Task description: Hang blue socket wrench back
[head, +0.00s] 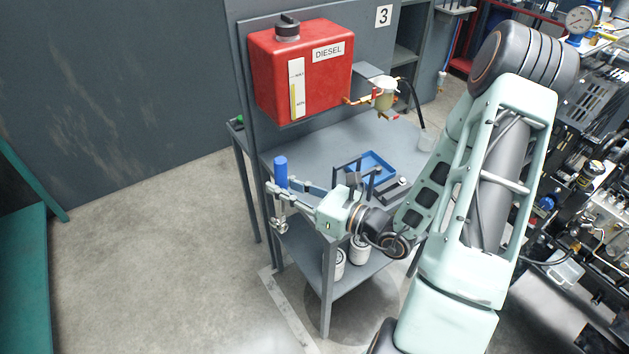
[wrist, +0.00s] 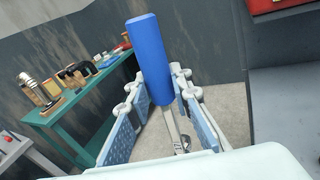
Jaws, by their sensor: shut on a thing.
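The blue socket wrench (head: 281,171) is upright in my gripper (head: 272,188) in the head view, with its blue handle up and its metal end hanging below the fingers. In the wrist view the blue handle (wrist: 151,58) rises above the gripper (wrist: 163,98), and its metal shaft runs down between the two finger pads. The fingers are shut on the wrench. The gripper is at the left front edge of the grey workbench. I cannot make out a hanging place for the wrench in either view.
The grey bench (head: 292,154) carries a blue tray (head: 377,165) and black parts. A red diesel tank (head: 300,70) hangs on the panel behind. In the wrist view a green table (wrist: 60,113) with several tools stands at left. Open floor (head: 150,240) lies left of the bench.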

